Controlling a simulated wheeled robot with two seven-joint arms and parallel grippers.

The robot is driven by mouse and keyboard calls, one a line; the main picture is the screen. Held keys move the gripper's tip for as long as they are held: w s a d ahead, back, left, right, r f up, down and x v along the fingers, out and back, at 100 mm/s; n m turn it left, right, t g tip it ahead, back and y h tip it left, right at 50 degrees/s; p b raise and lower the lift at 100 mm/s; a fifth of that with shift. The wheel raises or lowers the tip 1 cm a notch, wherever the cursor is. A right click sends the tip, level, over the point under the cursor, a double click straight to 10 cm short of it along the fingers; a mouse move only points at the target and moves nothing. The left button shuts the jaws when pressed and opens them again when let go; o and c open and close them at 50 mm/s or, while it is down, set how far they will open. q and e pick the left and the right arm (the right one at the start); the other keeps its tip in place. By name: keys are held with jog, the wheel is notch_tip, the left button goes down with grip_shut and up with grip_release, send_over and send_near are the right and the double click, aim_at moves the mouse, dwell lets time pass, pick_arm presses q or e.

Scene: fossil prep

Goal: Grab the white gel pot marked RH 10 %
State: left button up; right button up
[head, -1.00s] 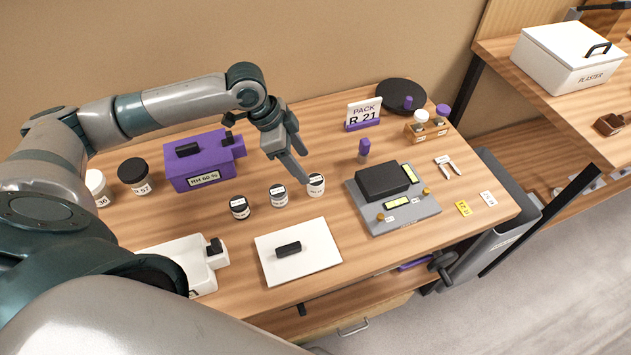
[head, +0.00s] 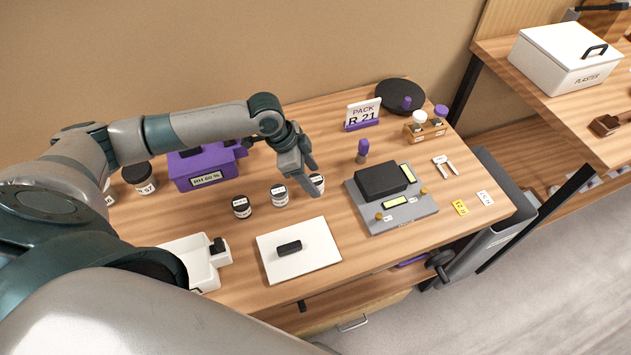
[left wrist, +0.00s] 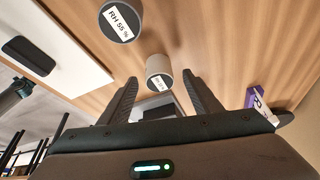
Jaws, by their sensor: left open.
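The white-lidded gel pot (head: 318,181) is the rightmost of a row of three small pots on the bench, partly hidden by my left gripper in the head view. In the left wrist view the pot (left wrist: 159,70) has a pale lid with a small label that seems to read RH 10 %. My left gripper (head: 306,180) is open, fingers pointing down beside the pot. In the wrist view the pot lies ahead, in line with the gap between the fingers (left wrist: 160,84); I cannot tell whether they touch it.
A grey-lidded pot marked RH 55 % (left wrist: 121,20) stands close by, with a dark-lidded pot (head: 241,207) further left. A white board with a black block (head: 325,262) lies in front. A grey device (head: 410,215) stands right, a purple box (head: 205,172) left.

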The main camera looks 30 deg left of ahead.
pick_arm(q)
jog(key=shift+x, duration=1)
jog(key=shift+d+f, duration=0.15)
jog(key=shift+f, duration=0.15)
pick_arm(e)
jog(key=shift+d+r, duration=0.15)
jog(key=shift+r, duration=0.4)
jog(key=shift+d, duration=0.1)
pick_arm(q)
jog(key=shift+c, duration=0.4)
jog(key=c, duration=1.1)
jog(key=shift+o, duration=0.2)
jog(key=shift+r, duration=0.15)
pick_arm(e)
jog(key=shift+f, duration=0.1)
